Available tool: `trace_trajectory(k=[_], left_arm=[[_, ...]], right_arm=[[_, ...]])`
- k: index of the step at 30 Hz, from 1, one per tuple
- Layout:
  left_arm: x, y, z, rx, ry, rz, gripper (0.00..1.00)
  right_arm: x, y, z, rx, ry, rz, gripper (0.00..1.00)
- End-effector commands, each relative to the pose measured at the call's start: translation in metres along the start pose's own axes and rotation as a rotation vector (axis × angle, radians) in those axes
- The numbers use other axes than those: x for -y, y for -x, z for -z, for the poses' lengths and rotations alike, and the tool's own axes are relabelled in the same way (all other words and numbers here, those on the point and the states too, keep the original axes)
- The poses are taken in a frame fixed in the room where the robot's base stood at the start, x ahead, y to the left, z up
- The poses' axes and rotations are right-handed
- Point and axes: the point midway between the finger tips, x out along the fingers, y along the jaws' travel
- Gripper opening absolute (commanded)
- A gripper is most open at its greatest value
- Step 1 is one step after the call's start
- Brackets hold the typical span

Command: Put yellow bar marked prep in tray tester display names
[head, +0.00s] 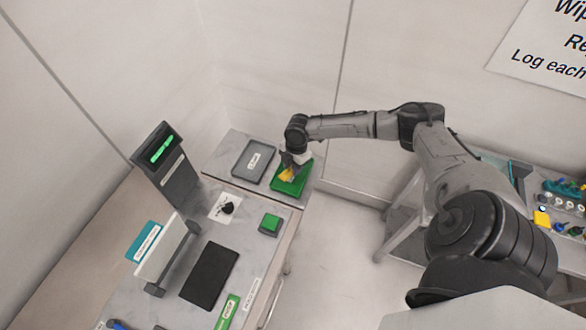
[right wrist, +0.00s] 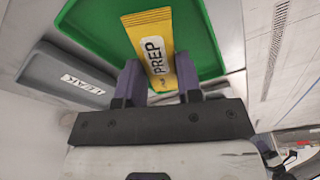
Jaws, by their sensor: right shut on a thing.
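The yellow bar marked PREP (right wrist: 150,35) is between the two fingers of my right gripper (right wrist: 160,82), which is shut on it. In the right wrist view the bar overlaps the green tray (right wrist: 90,25); I cannot tell whether it touches the tray floor. In the head view my right gripper (head: 291,165) and the yellow bar (head: 287,174) are over the green tray (head: 300,184). A grey tray (head: 241,168) with a white label lies left of it. The tester (head: 178,185) has a lit green display (head: 161,148), its wording too small to read. My left gripper is out of view.
A green button box (head: 269,224), a black knob on a white card (head: 227,208), a dark flat pad (head: 210,275) and a white upright panel (head: 160,250) occupy the nearer bench. A rack of several small parts (head: 565,205) stands at the right.

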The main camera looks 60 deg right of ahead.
Motion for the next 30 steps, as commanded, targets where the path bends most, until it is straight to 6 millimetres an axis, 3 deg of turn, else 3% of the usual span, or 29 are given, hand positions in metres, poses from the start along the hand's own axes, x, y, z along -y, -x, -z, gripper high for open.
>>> trace_trajectory(k=[4,16,17,18,24,30], left_arm=[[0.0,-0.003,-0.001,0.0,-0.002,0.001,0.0],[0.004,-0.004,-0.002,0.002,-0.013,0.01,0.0],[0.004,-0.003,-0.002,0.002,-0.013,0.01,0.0],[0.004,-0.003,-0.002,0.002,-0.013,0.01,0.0],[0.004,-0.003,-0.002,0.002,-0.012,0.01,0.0],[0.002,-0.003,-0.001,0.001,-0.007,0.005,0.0]], right_arm=[[0.0,-0.017,-0.002,-0.001,0.0,0.0,0.1],[0.0,-0.021,-0.003,-0.001,0.0,0.0,0.1],[0.0,-0.02,-0.003,-0.001,0.0,0.0,0.36],[0.0,-0.02,-0.003,-0.001,0.0,0.0,0.4],[0.0,-0.02,-0.003,-0.001,0.0,0.0,0.58],[0.0,-0.02,-0.003,-0.001,0.0,0.0,0.58]])
